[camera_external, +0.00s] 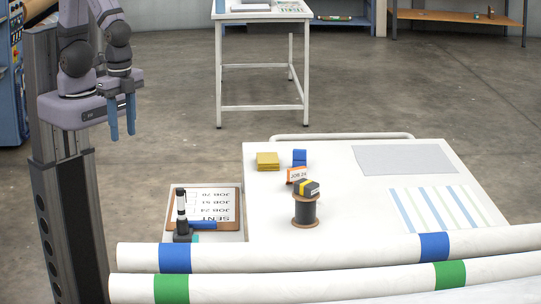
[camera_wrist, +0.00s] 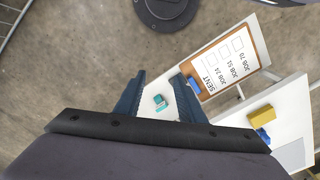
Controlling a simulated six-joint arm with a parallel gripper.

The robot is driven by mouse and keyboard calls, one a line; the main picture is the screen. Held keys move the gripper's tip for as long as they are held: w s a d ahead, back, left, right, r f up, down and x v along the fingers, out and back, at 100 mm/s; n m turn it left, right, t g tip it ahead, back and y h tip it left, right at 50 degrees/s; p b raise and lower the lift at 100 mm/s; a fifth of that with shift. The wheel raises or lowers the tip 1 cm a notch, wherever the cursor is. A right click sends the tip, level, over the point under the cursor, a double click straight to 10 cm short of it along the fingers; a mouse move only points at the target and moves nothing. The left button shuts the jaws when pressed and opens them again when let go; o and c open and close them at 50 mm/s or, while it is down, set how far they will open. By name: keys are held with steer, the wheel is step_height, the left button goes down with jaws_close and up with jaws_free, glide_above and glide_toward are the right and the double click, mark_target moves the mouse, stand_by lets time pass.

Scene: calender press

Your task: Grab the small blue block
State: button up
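The small blue block (camera_external: 299,158) stands on the white table near its back left edge, just right of a yellow block (camera_external: 267,162). In the wrist view the blue block (camera_wrist: 264,136) shows at the lower right, beside the yellow block (camera_wrist: 263,116). My gripper (camera_external: 123,135) hangs with its blue fingers pointing down, well left of the table and above it, far from the block. In the wrist view the fingers of my gripper (camera_wrist: 160,76) are spread apart with nothing between them.
An orange and white card (camera_external: 298,175) stands in front of the block, near a dark spool (camera_external: 305,211) bearing a black and yellow piece (camera_external: 306,187). A clipboard (camera_external: 214,205), a black and white upright tool (camera_external: 182,212) and a blue item (camera_external: 203,226) lie left. Long white rolls (camera_external: 330,253) cross the front.

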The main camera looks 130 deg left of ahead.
steer(key=shift+r, duration=0.15)
step_height(320, 180, up, 5)
steer(key=n+t+y+b, duration=0.7)
steer(key=t+y+b, duration=0.1)
steer(key=t+b, duration=0.25)
glide_above(309, 168)
steer(key=s+d, duration=0.5)
steer(key=shift+t, duration=0.35)
steer(key=f, duration=1.9)
steer(key=shift+s+a+f, duration=0.15)
steer(key=shift+a+f, duration=0.1)
steer(key=shift+f, duration=0.05)
steer(key=shift+h, duration=0.3)
steer(key=shift+a+r+p+x, duration=0.15)
steer(key=shift+p+x, duration=0.35)
steer(key=shift+x, duration=1.35)
steer(key=shift+a+r+p+x, duration=0.15)
steer(key=shift+p+x, duration=0.3)
steer(key=shift+x, duration=1.35)
steer(key=shift+f, duration=0.1)
